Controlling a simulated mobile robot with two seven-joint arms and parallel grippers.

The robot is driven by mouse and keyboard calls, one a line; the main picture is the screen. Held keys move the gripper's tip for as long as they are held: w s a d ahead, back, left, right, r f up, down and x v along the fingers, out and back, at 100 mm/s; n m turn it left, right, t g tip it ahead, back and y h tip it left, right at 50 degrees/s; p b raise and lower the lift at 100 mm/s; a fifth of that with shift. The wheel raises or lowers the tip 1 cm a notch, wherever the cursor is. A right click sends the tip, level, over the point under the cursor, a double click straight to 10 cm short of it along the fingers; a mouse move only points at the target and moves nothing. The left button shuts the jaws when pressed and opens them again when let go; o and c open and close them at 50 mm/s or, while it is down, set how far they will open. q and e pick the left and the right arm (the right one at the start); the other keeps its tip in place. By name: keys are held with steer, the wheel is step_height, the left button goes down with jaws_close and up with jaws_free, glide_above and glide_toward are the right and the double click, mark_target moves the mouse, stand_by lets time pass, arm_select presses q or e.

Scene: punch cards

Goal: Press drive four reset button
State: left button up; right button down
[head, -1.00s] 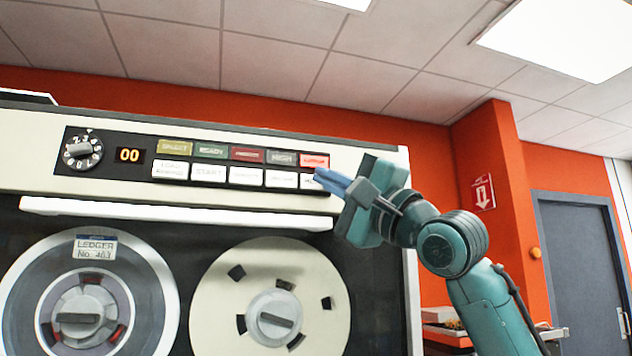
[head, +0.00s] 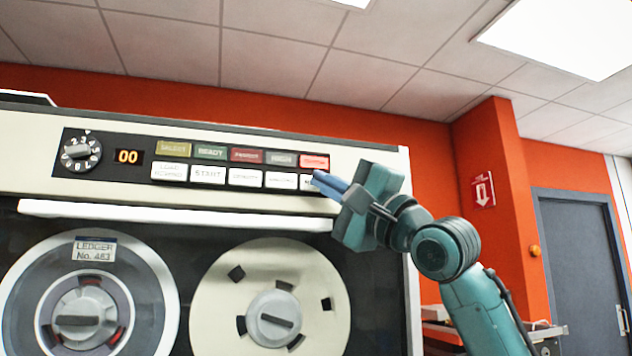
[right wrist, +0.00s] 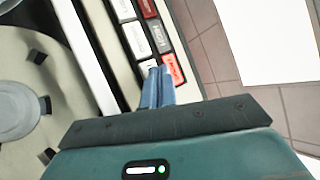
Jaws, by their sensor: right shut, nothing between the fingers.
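The tape drive's control panel (head: 105,165) holds a row of coloured lamps above a row of white buttons. The far-right white button (head: 307,183) is partly hidden by my right gripper (head: 316,180); its label is not readable. Above it a red lamp (head: 315,161) is lit. My right gripper is shut and empty, its blue fingertips at the far-right button. In the right wrist view the fingertips (right wrist: 160,70) overlap the button's edge, beside the red lamp (right wrist: 173,70). I cannot tell whether they touch the button. My left gripper is not in view.
A dial (head: 81,151) and a display reading 00 (head: 128,156) sit left on the panel. A cream ledge (head: 150,213) juts out under the buttons. Two tape reels, one labelled LEDGER (head: 95,249), are below. A grey door (head: 580,250) stands at right.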

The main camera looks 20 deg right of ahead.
steer(key=shift+w, duration=0.3)
stand_by(0.6)
steer(key=shift+s+b, duration=0.3)
steer(key=shift+s, duration=0.55)
